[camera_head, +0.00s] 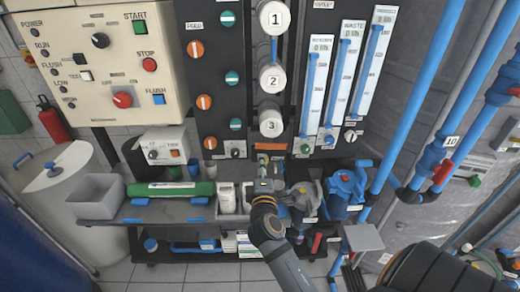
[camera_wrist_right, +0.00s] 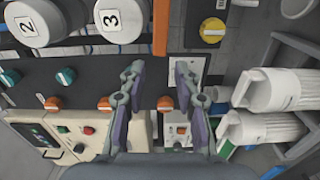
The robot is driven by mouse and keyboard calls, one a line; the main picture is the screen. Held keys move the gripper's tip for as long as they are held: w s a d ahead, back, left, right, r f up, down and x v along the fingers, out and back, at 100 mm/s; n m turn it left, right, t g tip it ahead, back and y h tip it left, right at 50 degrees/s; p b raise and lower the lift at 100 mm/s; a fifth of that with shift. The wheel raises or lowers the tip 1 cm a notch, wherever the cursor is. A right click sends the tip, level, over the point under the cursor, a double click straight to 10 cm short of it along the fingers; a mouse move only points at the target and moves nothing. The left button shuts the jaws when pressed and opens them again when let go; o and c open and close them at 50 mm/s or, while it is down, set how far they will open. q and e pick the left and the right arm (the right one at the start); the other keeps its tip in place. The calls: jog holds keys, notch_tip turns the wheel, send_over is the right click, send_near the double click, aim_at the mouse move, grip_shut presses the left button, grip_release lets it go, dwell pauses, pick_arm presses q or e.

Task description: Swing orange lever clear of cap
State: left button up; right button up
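A flat orange bar, which looks like the lever (camera_head: 270,146), lies crosswise just under the white housing marked 3 (camera_head: 270,122) in the head view. In the right wrist view the orange lever (camera_wrist_right: 160,28) stands upright in the picture, to the right of housing 3 (camera_wrist_right: 117,20). I cannot tell which part is the cap, or whether the lever touches it. My right gripper (camera_head: 264,184) is below the lever, in front of the panel's foot. In the right wrist view the right gripper (camera_wrist_right: 159,70) has its fingers apart with nothing held. My left gripper is not in view.
White bottles (camera_head: 227,196) and a green cylinder (camera_head: 175,189) are on the bench left of my right gripper. Blue pumps (camera_head: 345,188) stand to its right. A yellow knob (camera_wrist_right: 212,30) is near the lever. Housings 1 and 2 are above housing 3.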

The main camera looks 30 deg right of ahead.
aim_at(260, 148)
jog(key=p+x, duration=0.1)
jog(key=x, duration=0.8)
jog(key=shift+s+d, duration=0.1)
jog(key=shift+f, duration=0.1)
grip_shut()
